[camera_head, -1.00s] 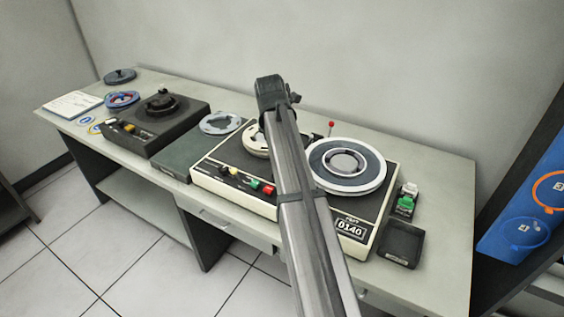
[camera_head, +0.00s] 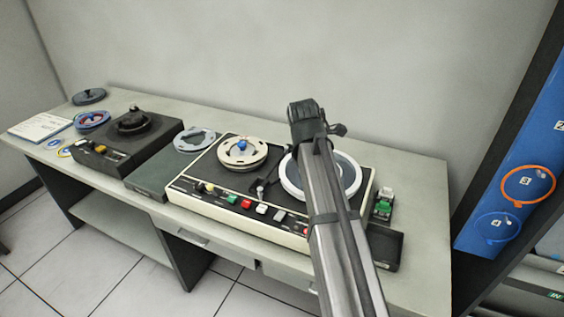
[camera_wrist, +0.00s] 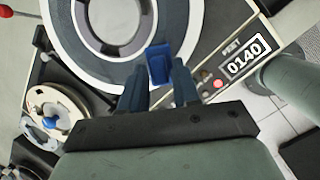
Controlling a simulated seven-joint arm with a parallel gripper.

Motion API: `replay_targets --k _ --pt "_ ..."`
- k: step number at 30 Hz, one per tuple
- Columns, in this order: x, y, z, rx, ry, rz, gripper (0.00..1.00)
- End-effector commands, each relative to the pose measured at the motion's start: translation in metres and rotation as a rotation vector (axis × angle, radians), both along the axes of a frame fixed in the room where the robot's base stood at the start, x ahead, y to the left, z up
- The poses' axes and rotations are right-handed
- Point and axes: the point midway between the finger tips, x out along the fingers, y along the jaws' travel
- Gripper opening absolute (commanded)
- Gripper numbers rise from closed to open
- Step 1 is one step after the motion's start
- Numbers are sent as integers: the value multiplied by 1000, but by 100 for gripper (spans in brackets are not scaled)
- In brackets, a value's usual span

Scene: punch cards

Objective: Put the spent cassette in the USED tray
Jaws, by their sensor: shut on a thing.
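My gripper (camera_wrist: 158,80) is shut on a small blue block, which I take to be the cassette (camera_wrist: 158,62); it shows between the fingertips in the wrist view, above the tape deck's large white-rimmed reel. Whether it touches the reel I cannot tell. A dark shallow tray (camera_head: 390,250) lies at the deck's right front corner, partly hidden by my arm. No label on it is readable, so I cannot tell if it is the USED tray.
The tape deck (camera_head: 207,196) has a cream reel with a blue hub and the white-rimmed reel (camera_head: 289,180). Green and white small pieces (camera_head: 383,206) stand right of it. A black machine (camera_head: 110,150) is at left. Bare desk (camera_head: 425,210) lies at right.

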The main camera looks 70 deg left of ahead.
Motion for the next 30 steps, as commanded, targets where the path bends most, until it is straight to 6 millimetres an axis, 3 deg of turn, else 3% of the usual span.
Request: replay_targets --k 1,18,24,30 --pt "11 -15 -2 9 2 -60 7" --pt "108 -138 -24 125 16 -727 7" --pt "125 -162 -31 151 17 -869 7" --pt "129 -167 -35 156 16 -903 7"
